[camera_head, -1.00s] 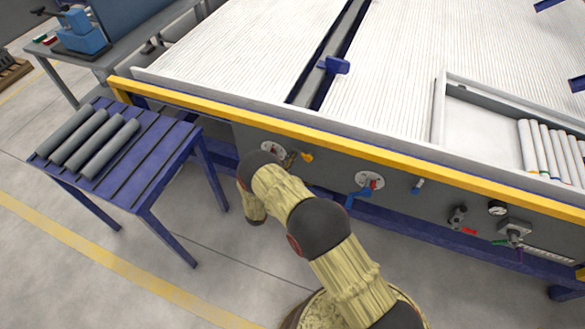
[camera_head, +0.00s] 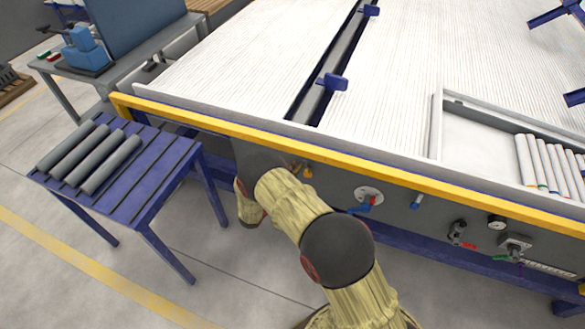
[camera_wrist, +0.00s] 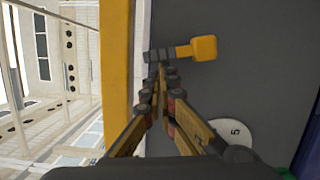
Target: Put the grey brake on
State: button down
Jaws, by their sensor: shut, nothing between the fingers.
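A yellow-handled lever (camera_head: 307,172) sticks out of the grey front panel (camera_head: 335,180) of the large table. In the wrist view the yellow handle (camera_wrist: 203,47) is on a short dark grey shaft (camera_wrist: 160,55). I cannot tell whether this lever is the grey brake. My gripper (camera_wrist: 163,75) is shut and empty, its fingertips right by the shaft; I cannot tell if they touch it. In the head view my arm hides most of the gripper. A white round plate marked 5 (camera_wrist: 235,135) is on the panel, partly behind a finger.
A yellow rail (camera_head: 330,152) runs above. A blue side table (camera_head: 140,180) with several grey pipes is at left.

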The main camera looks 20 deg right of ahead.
jog(key=shift+s+d+r, duration=0.2)
jog(key=shift+d, duration=0.15)
dwell(0.6)
jog(key=s+a, duration=0.4)
jog(key=a, duration=0.7)
dwell(0.5)
